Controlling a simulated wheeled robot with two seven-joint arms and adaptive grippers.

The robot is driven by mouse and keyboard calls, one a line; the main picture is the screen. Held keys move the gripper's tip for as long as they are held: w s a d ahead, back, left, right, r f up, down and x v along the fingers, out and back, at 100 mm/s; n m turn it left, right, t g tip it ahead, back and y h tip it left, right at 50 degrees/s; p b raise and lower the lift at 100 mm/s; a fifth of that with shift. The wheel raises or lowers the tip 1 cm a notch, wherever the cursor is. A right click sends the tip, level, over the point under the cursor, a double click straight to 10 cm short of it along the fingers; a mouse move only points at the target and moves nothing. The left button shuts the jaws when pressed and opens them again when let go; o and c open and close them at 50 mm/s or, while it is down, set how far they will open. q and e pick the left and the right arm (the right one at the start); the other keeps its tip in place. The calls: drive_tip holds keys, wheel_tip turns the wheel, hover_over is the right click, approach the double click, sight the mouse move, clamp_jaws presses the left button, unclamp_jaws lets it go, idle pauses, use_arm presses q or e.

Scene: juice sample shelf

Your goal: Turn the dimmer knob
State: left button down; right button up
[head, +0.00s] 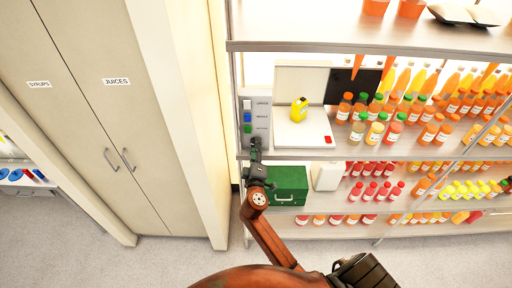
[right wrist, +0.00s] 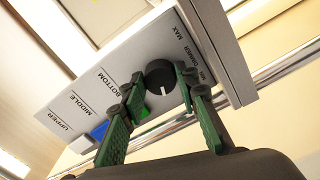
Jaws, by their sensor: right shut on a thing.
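The black dimmer knob (right wrist: 160,77), with a white pointer line, sits on a light control panel (right wrist: 135,60) beside the words MAX and DIMMER in the right wrist view. My right gripper (right wrist: 160,84) has its two green fingers on either side of the knob and is shut on it. In the head view the panel (head: 251,103) is at the shelf's left end, and my right gripper (head: 256,148) reaches its lower end. The knob is hidden there. My left gripper is not in view.
A blue button (right wrist: 99,131) and a partly hidden green one are beside the fingers. A white scale-like tray (head: 300,130) with a yellow item is right of the panel. A green box (head: 290,185) is below. Juice bottles (head: 400,110) fill the right shelves. Tall cabinets (head: 90,110) stand left.

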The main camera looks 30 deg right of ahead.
idle(0.4)
drive_tip(key=o, duration=1.1)
drive_tip(key=shift+o, duration=0.2)
drive_tip(key=v, duration=1.2)
drive_tip(key=shift+f, duration=0.1)
